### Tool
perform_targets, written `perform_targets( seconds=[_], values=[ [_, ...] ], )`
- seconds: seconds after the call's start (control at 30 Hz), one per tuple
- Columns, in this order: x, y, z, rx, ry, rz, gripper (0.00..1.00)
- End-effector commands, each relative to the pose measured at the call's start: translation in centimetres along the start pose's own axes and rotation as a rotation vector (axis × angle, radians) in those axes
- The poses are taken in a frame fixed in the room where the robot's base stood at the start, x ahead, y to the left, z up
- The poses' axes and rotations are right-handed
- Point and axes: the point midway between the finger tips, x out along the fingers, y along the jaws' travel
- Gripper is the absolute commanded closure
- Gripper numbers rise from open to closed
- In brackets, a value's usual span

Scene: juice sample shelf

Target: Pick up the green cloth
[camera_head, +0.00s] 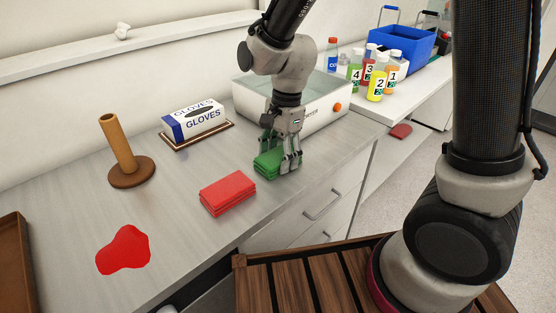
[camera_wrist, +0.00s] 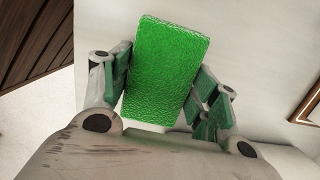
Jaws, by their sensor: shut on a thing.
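The green cloth (camera_head: 268,164) is a folded stack on the grey counter, right of the folded red cloth (camera_head: 228,194). My gripper (camera_head: 279,163) points down over it, with its fingers at the cloth's sides. In the wrist view the green cloth (camera_wrist: 165,72) lies between the two fingers, and my gripper (camera_wrist: 160,95) is shut on it. The cloth is at or very near the counter surface; I cannot tell whether it is lifted.
A red spill (camera_head: 123,250) lies at the front left. A wooden paper-roll stand (camera_head: 121,150), a glove box (camera_head: 194,120) and a white water bath (camera_head: 322,110) stand behind. Numbered bottles (camera_head: 377,82) and a blue crate (camera_head: 404,50) are at the back right.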

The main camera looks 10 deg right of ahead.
Motion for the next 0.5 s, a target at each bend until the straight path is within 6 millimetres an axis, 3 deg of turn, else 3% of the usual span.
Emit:
perform_targets(
  seconds=[0.27,0.5],
  values=[
    [-0.2,0.0,0.0,0.0,0.0,-0.001,0.62],
    [-4.3,-0.1,0.7,-0.002,-0.001,-0.006,0.62]
  ],
)
